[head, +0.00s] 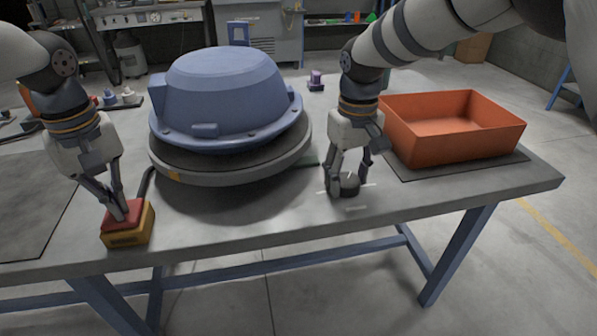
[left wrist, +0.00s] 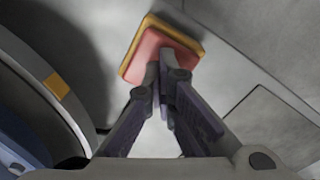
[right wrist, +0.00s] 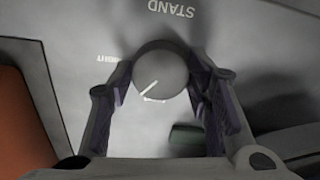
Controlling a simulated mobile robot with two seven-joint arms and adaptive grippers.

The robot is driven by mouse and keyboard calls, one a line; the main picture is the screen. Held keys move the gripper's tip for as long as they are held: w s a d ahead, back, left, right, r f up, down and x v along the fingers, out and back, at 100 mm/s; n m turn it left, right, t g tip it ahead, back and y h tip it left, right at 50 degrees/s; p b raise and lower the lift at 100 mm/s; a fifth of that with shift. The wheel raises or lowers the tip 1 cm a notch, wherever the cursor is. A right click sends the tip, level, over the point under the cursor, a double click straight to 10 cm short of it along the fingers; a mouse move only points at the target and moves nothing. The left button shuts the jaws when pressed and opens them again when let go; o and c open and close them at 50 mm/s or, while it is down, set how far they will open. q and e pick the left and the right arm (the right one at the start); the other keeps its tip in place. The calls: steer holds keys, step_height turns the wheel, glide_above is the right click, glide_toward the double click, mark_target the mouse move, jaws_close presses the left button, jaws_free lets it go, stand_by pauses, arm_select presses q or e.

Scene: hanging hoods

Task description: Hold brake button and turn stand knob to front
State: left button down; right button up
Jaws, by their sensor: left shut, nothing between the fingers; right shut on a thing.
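The brake button is a red pad (head: 111,217) on a yellow box (head: 130,238) at the table's front left; the pad also shows in the left wrist view (left wrist: 142,57). My left gripper (head: 123,216) is shut and empty, its tips against the red pad. The stand knob (head: 349,187) is a dark round knob near the front edge; it also shows in the right wrist view (right wrist: 160,72). My right gripper (head: 346,180) is shut on the knob, one finger on each side. A white pointer line lies diagonally on the knob, with the printed word STAND nearby.
A big blue hood (head: 222,95) on a round grey stand (head: 215,170) sits between my grippers. An orange bin (head: 450,145) stands to the right. A small purple-topped object (head: 316,82) is at the back. The front strip of table between the grippers is clear.

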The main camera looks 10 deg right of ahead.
mark_target(348, 180)
arm_select(q)
steer(key=shift+f, duration=0.2)
arm_select(e)
steer(key=n, duration=0.7)
steer(key=shift+s+f, duration=0.15)
steer(key=shift+f, duration=0.1)
steer(key=o, duration=1.2)
steer(key=shift+r, duration=0.1)
steer(key=shift+r, duration=0.2)
arm_select(q)
steer(key=shift+s, duration=0.1)
arm_select(e)
step_height(348, 180, up, 12)
steer(key=shift+f, duration=0.2)
